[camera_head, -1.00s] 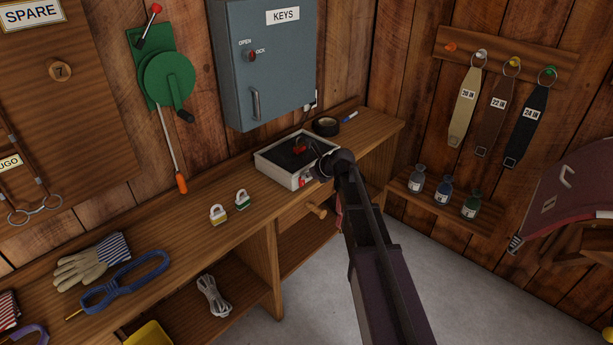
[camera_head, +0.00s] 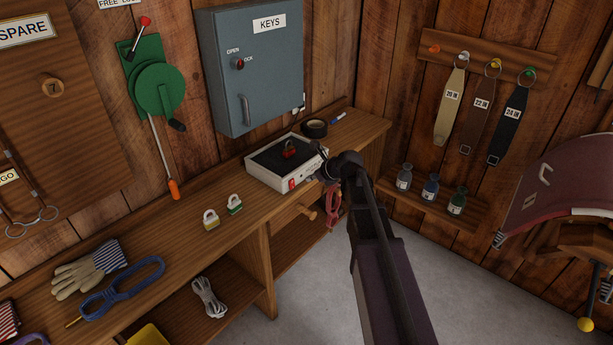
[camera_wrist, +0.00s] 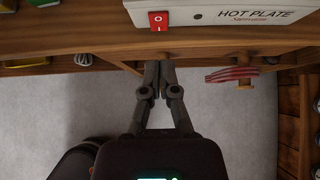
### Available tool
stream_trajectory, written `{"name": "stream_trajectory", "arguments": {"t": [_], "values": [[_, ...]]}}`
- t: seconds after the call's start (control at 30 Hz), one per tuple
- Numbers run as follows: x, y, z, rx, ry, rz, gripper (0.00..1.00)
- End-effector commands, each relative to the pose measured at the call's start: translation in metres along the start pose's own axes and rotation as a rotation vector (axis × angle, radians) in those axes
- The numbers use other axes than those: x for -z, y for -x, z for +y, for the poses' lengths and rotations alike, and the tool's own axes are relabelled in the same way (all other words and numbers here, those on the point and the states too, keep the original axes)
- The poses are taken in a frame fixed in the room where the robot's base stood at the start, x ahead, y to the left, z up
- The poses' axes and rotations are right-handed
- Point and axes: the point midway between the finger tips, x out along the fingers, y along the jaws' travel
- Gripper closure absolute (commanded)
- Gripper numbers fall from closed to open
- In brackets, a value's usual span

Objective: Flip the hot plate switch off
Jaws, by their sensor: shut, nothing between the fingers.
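The hot plate (camera_head: 283,183) is a white box with a dark top, sitting on the wooden bench. Its red rocker switch (camera_head: 292,184) is on the front face. In the wrist view the switch (camera_wrist: 159,22) is at the top, with an O mark above a line mark, left of the HOT PLATE lettering (camera_wrist: 249,14). I cannot tell which way it is tipped. My gripper (camera_wrist: 161,66) is shut and empty, below the switch in the wrist view and apart from it. In the head view my gripper (camera_head: 321,174) is by the front right corner of the hot plate.
Black tape (camera_head: 315,128) lies behind. A red thing (camera_head: 333,204) hangs on a peg below the bench edge.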

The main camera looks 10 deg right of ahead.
Motion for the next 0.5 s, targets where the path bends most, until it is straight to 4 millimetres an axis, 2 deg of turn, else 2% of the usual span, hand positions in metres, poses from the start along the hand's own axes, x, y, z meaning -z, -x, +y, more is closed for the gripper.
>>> {"name": "stream_trajectory", "arguments": {"t": [0.03,0.2,0.5], "values": [[-0.004,0.009,0.001,0.000,0.000,0.000,1.00],[-0.007,0.027,0.001,0.000,0.001,0.001,1.00],[-0.010,0.051,0.000,0.000,0.000,0.000,1.00]]}}
